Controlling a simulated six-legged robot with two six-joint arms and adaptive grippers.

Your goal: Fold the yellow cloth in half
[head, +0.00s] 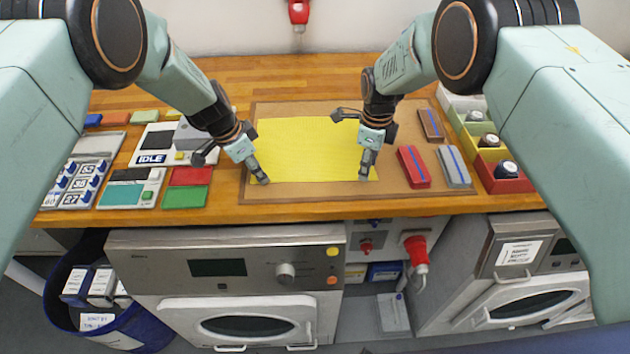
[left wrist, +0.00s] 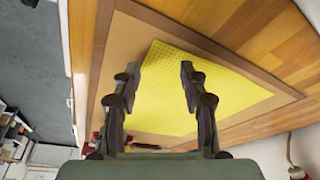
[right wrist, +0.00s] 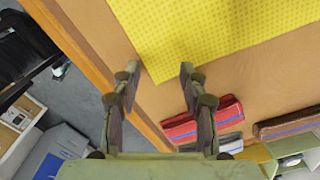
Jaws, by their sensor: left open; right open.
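The yellow cloth (head: 308,145) lies flat and unfolded on a brown board (head: 310,191) on the wooden worktop. My left gripper (head: 262,182) is open at the cloth's near left corner. In the left wrist view the cloth (left wrist: 200,80) shows between and beyond the open fingers (left wrist: 157,80). My right gripper (head: 365,178) is open at the near right corner. In the right wrist view the cloth's corner (right wrist: 170,60) shows close to the open fingers (right wrist: 157,78). Neither gripper holds the cloth. Whether the fingertips touch it I cannot tell.
Red (head: 413,167), grey (head: 453,167) and brown (head: 431,124) folded cloths lie right of the yellow one. Coloured bins (head: 500,175) stand at the right edge. A panel labelled IDLE (head: 151,159) and red and green blocks (head: 187,186) lie left. Machines (head: 225,265) stand below the worktop.

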